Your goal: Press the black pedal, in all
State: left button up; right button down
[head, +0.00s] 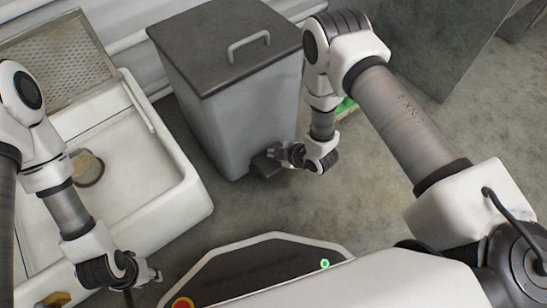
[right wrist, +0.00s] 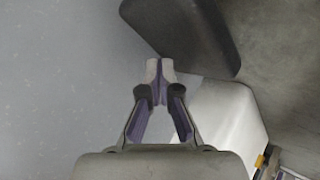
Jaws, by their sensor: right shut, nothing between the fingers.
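A grey bin (head: 232,115) with a dark lid (head: 225,40) stands in the middle of the head view; the lid is down. The black pedal (head: 264,165) sticks out low at the bin's front. In the right wrist view the pedal (right wrist: 190,30) is a dark rounded block at the top. My right gripper (head: 279,153) is shut and empty, low beside the pedal. Its fingertips (right wrist: 160,68) appear close to the pedal's edge; I cannot tell whether they touch. My left gripper (head: 157,276) is at lower left, far from the pedal; its jaws are too small to judge.
A white sink (head: 190,205) stands left of the bin, with a round tan object (head: 88,167) inside. A green item (head: 345,106) lies behind my right arm. A pale block (right wrist: 228,115) shows in the right wrist view. Floor in front of the bin is clear.

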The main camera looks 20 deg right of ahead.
aim_at(275, 160)
dwell(0.8)
jog(key=shift+f, duration=0.4)
jog(key=shift+f+b, duration=1.05)
jog(key=shift+f, duration=0.65)
dwell(1.2)
jog(key=shift+r+p, duration=2.05)
jog(key=shift+r, duration=0.05)
jog(key=shift+r, duration=0.1)
notch_tip(275, 160, up, 5)
jog(key=p, duration=0.4)
jog(key=shift+p, duration=0.4)
